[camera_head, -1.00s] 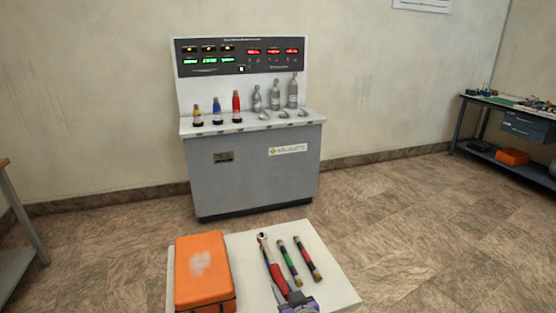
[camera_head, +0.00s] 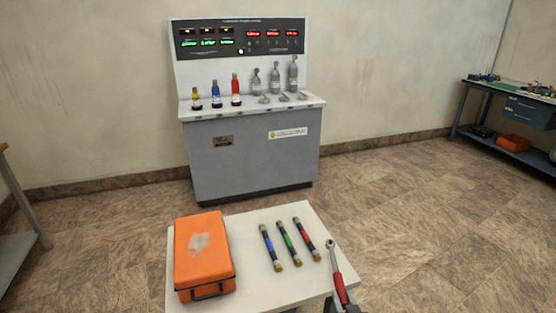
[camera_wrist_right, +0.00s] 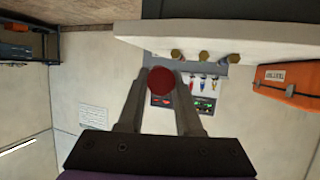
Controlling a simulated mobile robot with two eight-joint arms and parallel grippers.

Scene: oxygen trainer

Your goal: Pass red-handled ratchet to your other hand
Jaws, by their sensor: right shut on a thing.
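The red-handled ratchet (camera_head: 338,283) stands out past the right edge of the white table (camera_head: 215,300) in the head view, with its metal head up and its red handle down. My right gripper (camera_head: 351,308) shows only a little at the bottom edge of that view. In the right wrist view its two fingers close on the round red handle end (camera_wrist_right: 161,81). The ratchet is clear of the table top. My left gripper is not in view.
An orange case (camera_head: 203,255) sits on the table's left. Blue (camera_head: 270,248), green (camera_head: 288,242) and red (camera_head: 306,239) banded tubes lie right of it. The grey oxygen trainer (camera_head: 250,155) stands behind. Open floor lies to the right.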

